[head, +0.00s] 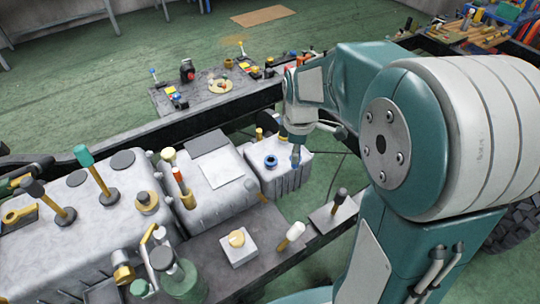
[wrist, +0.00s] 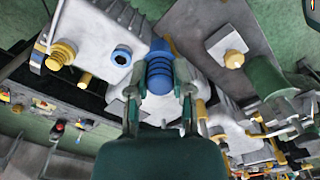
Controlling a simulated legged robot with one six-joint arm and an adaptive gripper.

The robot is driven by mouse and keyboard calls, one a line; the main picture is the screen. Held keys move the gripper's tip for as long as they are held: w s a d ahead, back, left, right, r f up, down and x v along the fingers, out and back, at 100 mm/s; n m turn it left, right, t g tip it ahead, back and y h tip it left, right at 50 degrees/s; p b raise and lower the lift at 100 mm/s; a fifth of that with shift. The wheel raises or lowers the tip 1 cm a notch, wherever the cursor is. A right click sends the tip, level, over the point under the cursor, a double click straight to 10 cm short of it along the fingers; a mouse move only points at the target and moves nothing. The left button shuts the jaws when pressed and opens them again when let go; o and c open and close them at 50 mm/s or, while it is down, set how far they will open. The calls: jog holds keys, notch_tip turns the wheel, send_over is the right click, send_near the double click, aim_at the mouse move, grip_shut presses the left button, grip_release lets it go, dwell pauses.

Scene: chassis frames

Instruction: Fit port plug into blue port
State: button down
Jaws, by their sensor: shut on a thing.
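A blue ribbed port plug (wrist: 159,72) is between the fingers of my gripper (wrist: 159,90) in the wrist view. My gripper is shut on it. The blue port (head: 271,162) is a blue ring with a dark hole on the box top. In the wrist view the port (wrist: 122,56) lies left of the plug, apart from it. The plug's far end is partly hidden by the fingers, and its height above the box is unclear.
The grey ribbed box (head: 290,178) also carries a yellow fitting (wrist: 62,53). A larger grey housing (head: 222,180) adjoins it on the left. Upright handled tools and a green bottle (head: 182,280) stand nearer. A dark rail (head: 190,122) runs behind.

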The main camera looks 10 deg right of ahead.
jog(key=w+a+f, duration=0.1)
jog(key=w+f, duration=0.2)
jog(key=w+a+f, duration=0.1)
jog(key=w+f, duration=0.2)
jog(key=w, duration=0.1)
jog(key=w+a+f, duration=0.1)
jog(key=w+f, duration=0.2)
jog(key=w, duration=0.1)
jog(key=shift+w+a, duration=0.1)
jog(key=shift+a, duration=0.15)
jog(key=shift+f, duration=1.5)
jog(key=c, duration=0.5)
grip_release()
jog(key=shift+f, duration=0.1)
